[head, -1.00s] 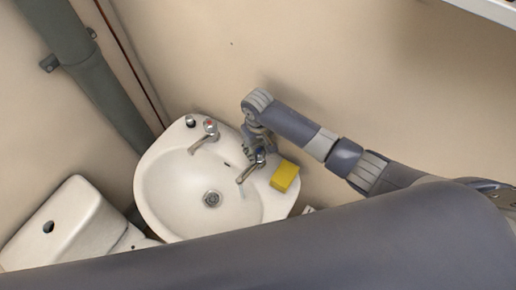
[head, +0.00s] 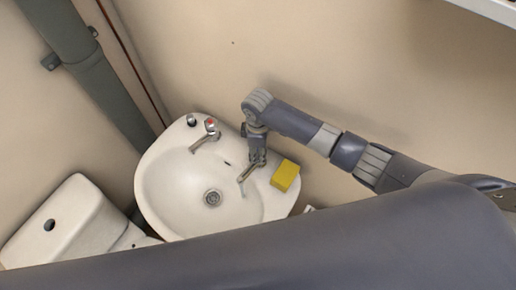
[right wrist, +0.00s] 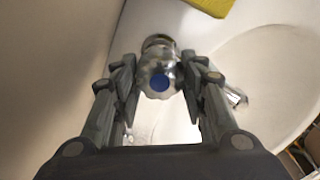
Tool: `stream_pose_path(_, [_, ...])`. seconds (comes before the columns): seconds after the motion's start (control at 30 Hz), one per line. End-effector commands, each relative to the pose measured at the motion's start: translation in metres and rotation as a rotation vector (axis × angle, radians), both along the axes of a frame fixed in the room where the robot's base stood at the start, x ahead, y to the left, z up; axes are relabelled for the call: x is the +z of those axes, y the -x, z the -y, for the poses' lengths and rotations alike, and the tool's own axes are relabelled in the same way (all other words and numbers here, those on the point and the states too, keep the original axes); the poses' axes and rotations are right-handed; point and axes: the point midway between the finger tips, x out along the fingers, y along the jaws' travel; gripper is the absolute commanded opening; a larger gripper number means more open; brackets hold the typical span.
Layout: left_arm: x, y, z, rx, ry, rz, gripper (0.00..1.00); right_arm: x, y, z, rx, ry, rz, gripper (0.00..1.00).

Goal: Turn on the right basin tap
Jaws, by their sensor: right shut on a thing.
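The right basin tap (head: 247,173) is chrome and stands on the right of the white basin (head: 166,208). Its blue-marked top (right wrist: 160,82) shows between my fingers in the right wrist view. My right gripper (head: 257,158) comes down on this tap from above, and it also shows in the right wrist view (right wrist: 160,76). It is shut on the tap head, with one finger on each side. The spout points into the bowl. I cannot tell clearly whether water runs from it. My left gripper is out of view.
A second tap with a red mark (head: 210,127) stands to the left on the basin. A yellow sponge (head: 286,176) lies on the rim close to the right of my gripper. A toilet cistern (head: 68,225) is at the lower left. The wall is close behind.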

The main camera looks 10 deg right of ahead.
Motion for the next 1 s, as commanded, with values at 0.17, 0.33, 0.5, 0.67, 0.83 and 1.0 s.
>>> stream_pose_path(0.17, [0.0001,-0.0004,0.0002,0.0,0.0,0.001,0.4,0.0008,-0.0006,-0.0001,0.095,-0.001,0.002,0.15])
stream_pose_path(0.33, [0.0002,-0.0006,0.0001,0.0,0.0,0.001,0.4,0.0008,-0.0005,0.0,0.15,-0.001,0.002,0.15])
stream_pose_path(0.5, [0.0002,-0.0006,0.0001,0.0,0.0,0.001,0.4,0.0008,-0.0004,0.0,0.177,-0.001,0.003,0.15])
stream_pose_path(0.67, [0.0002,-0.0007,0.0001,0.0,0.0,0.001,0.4,0.0008,-0.0004,0.0,0.183,-0.001,0.003,0.15])
stream_pose_path(0.83, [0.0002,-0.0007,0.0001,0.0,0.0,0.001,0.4,0.0009,-0.0005,0.0,0.182,-0.001,0.003,0.15])
stream_pose_path(1.0, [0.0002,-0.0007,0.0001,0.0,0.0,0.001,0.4,0.0009,-0.0005,0.0001,0.181,0.0,0.003,0.57])
